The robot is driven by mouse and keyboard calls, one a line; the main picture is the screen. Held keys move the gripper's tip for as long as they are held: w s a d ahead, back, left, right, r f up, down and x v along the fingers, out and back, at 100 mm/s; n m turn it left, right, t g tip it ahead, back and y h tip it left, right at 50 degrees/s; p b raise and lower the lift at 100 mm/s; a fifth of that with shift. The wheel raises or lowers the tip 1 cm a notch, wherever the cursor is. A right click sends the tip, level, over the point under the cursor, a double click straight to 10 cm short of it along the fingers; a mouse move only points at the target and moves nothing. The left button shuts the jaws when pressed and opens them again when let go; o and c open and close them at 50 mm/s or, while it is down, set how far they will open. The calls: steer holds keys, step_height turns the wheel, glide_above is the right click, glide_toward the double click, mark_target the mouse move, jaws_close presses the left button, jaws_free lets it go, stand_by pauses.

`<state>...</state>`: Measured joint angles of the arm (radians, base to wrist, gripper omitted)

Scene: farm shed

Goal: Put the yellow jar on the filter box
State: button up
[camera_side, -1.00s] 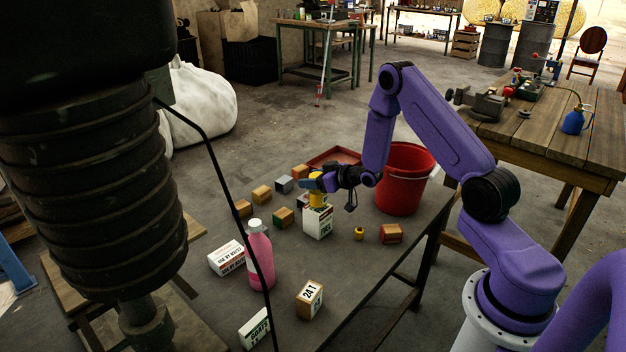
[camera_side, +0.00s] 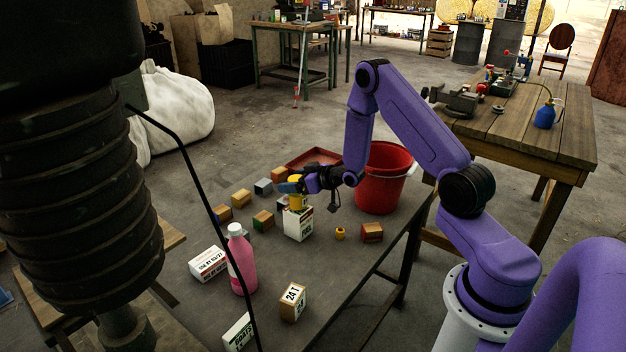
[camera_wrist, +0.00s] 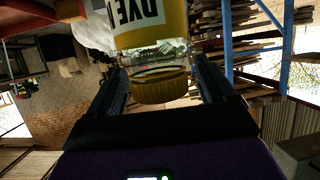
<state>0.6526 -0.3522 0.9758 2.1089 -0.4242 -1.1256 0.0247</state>
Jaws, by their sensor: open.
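The yellow jar (camera_side: 296,202) stands upright on top of a white box (camera_side: 298,226) with dark and green print, which I take for the filter box. My gripper (camera_side: 291,187) is at the upper part of the jar, reaching in from the right. In the wrist view the jar (camera_wrist: 150,50) shows upside down, with a pale label, a clear band and a yellow lid. It lies between the two fingers of my gripper (camera_wrist: 160,80), which are open on either side of it. Part of the jar is hidden by the gripper in the side view.
A red bucket (camera_side: 383,180) and a red tray (camera_side: 316,158) stand behind. Several small blocks (camera_side: 241,198) lie left of the box. A pink bottle (camera_side: 242,262) stands in front. A small yellow item (camera_side: 340,233) and a red-brown block (camera_side: 372,232) lie to the right.

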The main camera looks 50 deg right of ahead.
steer(key=v, duration=1.1)
steer(key=s+a+r+n+g+y, duration=0.1)
steer(key=s+a+r+n+g, duration=0.2)
steer(key=a, duration=0.7)
steer(key=s+a+r+n+g, duration=0.1)
steer(key=s+a+n+g, duration=0.3)
steer(key=a, duration=0.6)
steer(key=s+r+n+g+h, duration=0.1)
steer(key=s+r+n+g, duration=0.1)
steer(key=s, duration=1)
steer(key=s+a+r+n+g+h, duration=0.1)
steer(key=s+r+g, duration=0.3)
steer(key=s, duration=0.8)
steer(key=shift+a+r+n, duration=0.2)
steer(key=shift+r+n, duration=0.35)
steer(key=shift+n, duration=0.05)
